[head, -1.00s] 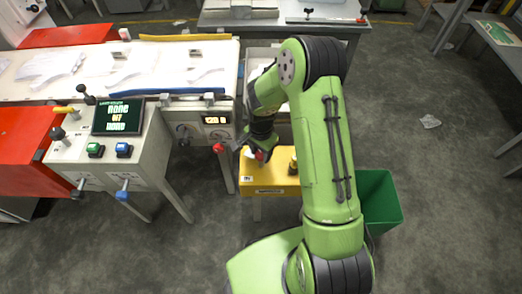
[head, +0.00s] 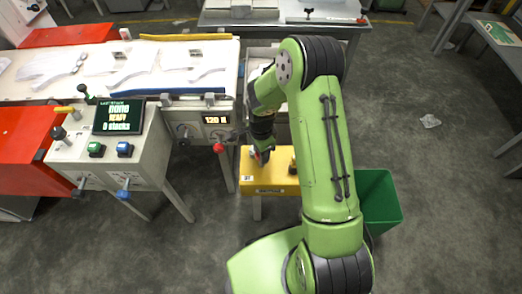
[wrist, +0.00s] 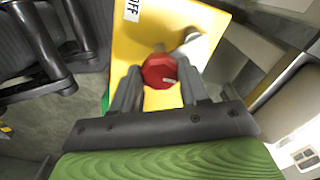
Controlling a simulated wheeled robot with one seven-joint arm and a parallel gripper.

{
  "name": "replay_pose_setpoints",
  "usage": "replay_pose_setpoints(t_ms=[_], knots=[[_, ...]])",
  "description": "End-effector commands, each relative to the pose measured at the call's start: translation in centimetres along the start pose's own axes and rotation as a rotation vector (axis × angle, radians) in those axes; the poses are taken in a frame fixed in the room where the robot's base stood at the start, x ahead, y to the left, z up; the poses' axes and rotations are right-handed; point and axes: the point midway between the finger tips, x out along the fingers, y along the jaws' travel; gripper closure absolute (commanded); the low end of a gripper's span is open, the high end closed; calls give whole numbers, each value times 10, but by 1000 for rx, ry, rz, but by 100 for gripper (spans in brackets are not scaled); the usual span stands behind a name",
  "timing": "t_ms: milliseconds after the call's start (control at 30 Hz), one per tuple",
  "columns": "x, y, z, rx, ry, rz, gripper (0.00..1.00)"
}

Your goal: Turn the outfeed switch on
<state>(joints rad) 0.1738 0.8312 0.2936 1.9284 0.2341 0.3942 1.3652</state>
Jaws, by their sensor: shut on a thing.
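A white label reading OFF (wrist: 132,10) is on the box in the wrist view. My gripper (wrist: 160,84) has one finger on each side of the knob and is shut on it. In the head view, my gripper (head: 262,157) is at the top of the yellow box (head: 268,180) and mostly hides the knob. The display screen (head: 118,118) at the left shows READY and 0 stacks.
A green bin (head: 378,200) stands right of the yellow box. The control desk (head: 85,155) with levers and buttons is at the left. A red ball-ended lever (head: 218,148) is close left of my gripper. A long white machine bed (head: 130,70) lies behind.

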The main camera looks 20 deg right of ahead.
Motion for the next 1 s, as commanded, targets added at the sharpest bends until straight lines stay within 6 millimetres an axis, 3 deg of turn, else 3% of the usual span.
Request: replay_pose_setpoints(t_ms=[233, 267, 400, 733, 867, 1000], knots=[[0, -1, 0, 2, 0, -3, 86], [0, -1, 0, 1, 0, -3, 51], [0, -1, 0, 1, 0, -2, 30], [-6, -1, 0, 0, 0, -2, 30], [-35, -1, 0, 0, 1, -5, 30], [-77, -1, 0, 0, 1, -6, 30]])
